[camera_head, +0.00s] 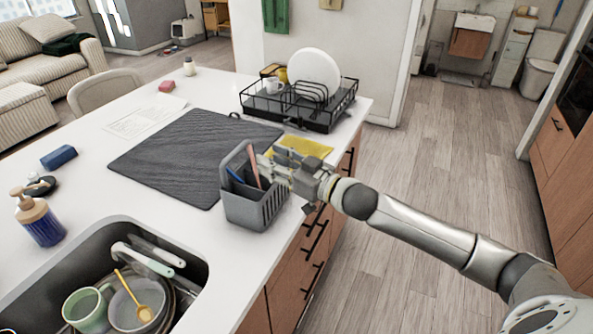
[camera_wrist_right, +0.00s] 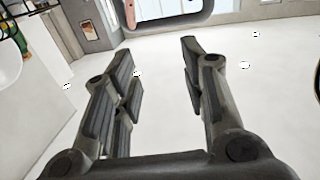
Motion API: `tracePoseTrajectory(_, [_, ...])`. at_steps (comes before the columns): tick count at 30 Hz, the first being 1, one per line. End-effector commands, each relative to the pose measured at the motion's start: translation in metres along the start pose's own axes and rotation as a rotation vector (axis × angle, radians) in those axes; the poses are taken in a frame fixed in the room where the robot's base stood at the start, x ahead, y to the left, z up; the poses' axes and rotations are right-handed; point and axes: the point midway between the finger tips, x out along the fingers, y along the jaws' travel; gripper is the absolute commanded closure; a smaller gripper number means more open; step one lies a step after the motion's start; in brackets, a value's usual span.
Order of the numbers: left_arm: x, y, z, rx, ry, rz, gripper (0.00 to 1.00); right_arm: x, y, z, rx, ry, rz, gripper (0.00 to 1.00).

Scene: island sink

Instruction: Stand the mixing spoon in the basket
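The grey basket (camera_head: 262,211) stands upright on the white counter near its right edge. It holds a blue-handled item (camera_head: 235,175) and a pinkish one (camera_head: 253,165). A yellow-orange spoon (camera_head: 144,312), probably the mixing spoon, leans in a bowl (camera_head: 125,310) in the sink. My right gripper (camera_head: 268,170) is beside the basket's upper right side in the head view, partly overlapping it; I cannot tell whether they touch. In the right wrist view its fingers (camera_wrist_right: 157,70) are spread with nothing between them. My left gripper is out of view.
A dark drying mat (camera_head: 185,150) lies behind the basket. A black dish rack (camera_head: 325,118) with a white plate (camera_head: 314,72) stands at the far end. A yellow cloth (camera_head: 305,146) lies near the edge. A soap bottle (camera_head: 40,220) and green mug (camera_head: 88,308) are at left.

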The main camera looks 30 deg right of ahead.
Motion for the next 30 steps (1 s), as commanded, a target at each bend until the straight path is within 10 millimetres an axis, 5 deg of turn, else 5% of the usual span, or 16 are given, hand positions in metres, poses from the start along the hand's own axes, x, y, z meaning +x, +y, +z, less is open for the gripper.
tracePoseTrajectory(15, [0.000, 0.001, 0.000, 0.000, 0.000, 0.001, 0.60, -0.064, 0.000, 0.001, 0.000, -0.002, 0.000, 0.60])
tracePoseTrajectory(30, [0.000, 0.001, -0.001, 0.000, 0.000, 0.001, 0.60, -0.073, 0.000, -0.001, -0.002, 0.000, -0.001, 0.60])
